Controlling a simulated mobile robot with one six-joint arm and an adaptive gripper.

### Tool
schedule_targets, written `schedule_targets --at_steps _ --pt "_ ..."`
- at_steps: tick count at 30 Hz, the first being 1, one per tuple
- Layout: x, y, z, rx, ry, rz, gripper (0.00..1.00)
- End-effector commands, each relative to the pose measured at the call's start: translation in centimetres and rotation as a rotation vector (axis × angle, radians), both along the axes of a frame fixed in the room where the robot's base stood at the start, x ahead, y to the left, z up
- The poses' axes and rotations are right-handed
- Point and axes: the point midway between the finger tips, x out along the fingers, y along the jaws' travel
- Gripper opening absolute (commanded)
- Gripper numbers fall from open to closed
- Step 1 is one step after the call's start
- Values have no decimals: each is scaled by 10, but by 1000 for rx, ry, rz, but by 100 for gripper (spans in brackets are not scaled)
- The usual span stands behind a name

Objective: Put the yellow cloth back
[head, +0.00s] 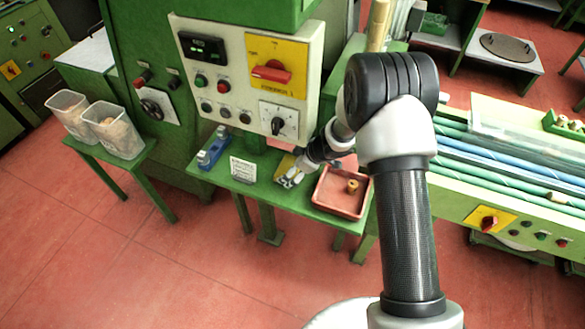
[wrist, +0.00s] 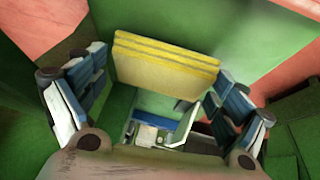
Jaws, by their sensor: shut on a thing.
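The yellow cloth (wrist: 165,62) is a folded, layered block between the two fingers of my gripper (wrist: 160,78) in the wrist view. My gripper is shut on it, with the fingers against its left and right ends. In the head view the yellow cloth (head: 285,164) shows partly behind my gripper (head: 289,178), over the small green bench (head: 268,196). I cannot tell whether the cloth touches the bench top.
A red tray (head: 328,205) with a cork stopper (head: 352,186) stands just right of my gripper. A white card (head: 243,170) and a blue object (head: 213,150) stand to the left. A control panel (head: 225,75) hangs above the bench. Two clear bins (head: 118,133) stand far left.

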Motion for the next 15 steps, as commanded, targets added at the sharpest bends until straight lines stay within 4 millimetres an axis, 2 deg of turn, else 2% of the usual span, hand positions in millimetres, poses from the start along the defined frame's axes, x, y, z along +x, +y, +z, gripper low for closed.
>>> schedule_targets --at_steps 1,2,13,14,15 --pt "-3 1 -12 0 6 2 73" --pt "-3 1 -14 0 6 2 73" --pt "-3 1 -15 0 5 1 73" --pt "-3 1 -15 0 5 1 92" --pt "-3 1 -15 0 5 1 95"
